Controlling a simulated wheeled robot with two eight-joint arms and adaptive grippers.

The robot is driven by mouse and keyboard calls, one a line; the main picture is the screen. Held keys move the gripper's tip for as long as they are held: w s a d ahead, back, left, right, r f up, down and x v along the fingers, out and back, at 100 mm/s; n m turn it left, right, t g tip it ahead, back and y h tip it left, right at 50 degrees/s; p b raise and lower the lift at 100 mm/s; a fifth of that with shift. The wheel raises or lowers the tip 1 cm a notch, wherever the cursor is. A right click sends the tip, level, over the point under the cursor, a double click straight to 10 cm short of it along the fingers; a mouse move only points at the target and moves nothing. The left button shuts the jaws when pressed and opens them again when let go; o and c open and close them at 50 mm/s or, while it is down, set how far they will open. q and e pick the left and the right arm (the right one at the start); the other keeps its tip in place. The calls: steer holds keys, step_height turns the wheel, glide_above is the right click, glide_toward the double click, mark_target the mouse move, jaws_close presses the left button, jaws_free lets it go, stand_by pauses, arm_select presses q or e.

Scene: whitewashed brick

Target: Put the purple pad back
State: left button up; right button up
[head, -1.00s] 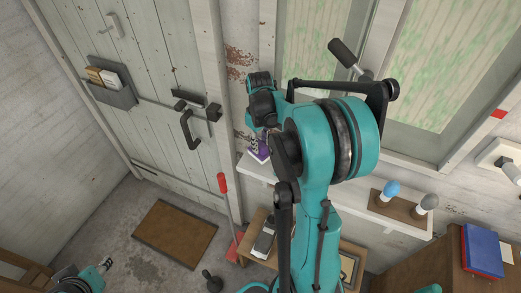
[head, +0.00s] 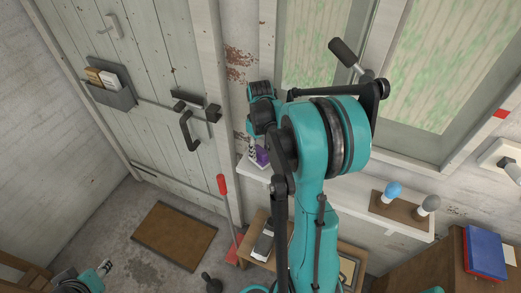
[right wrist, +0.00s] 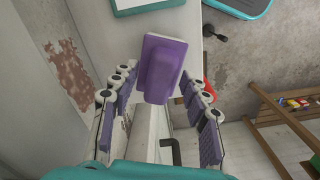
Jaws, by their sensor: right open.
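The purple pad (right wrist: 165,66) is a block with a raised middle part. In the right wrist view it lies between the fingertips of my right gripper (right wrist: 158,82), over the white shelf, with a gap visible on the right. My right gripper is open, its fingers on either side of the pad. In the head view the pad (head: 262,156) shows at the left end of the shelf, partly hidden by my right gripper (head: 256,149). My left gripper (head: 104,267) is at the bottom left, too small to read.
The white shelf (head: 350,207) runs below the window and carries a board (head: 398,210) with blue and grey knobs. A door with a black handle (head: 187,130) is at left. A red-handled tool (head: 222,185) leans near a small table. A brown mat (head: 174,236) lies on the floor.

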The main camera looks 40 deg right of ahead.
mark_target(260, 150)
step_height(260, 150, up, 12)
steer(key=f+p, duration=0.1)
steer(key=p, duration=0.1)
steer(key=s+a+t, duration=0.3)
steer(key=s+a, duration=0.2)
steer(key=a, duration=0.5)
steer(key=s+a+m+t, duration=0.1)
steer(key=s+a+t, duration=0.3)
steer(key=a, duration=0.7)
steer(key=shift+s+a+r, duration=0.3)
steer(key=shift+s+r, duration=0.05)
steer(key=shift+s, duration=0.75)
step_height(260, 150, down, 12)
steer(key=b, duration=1.1)
steer(key=shift+r, duration=0.1)
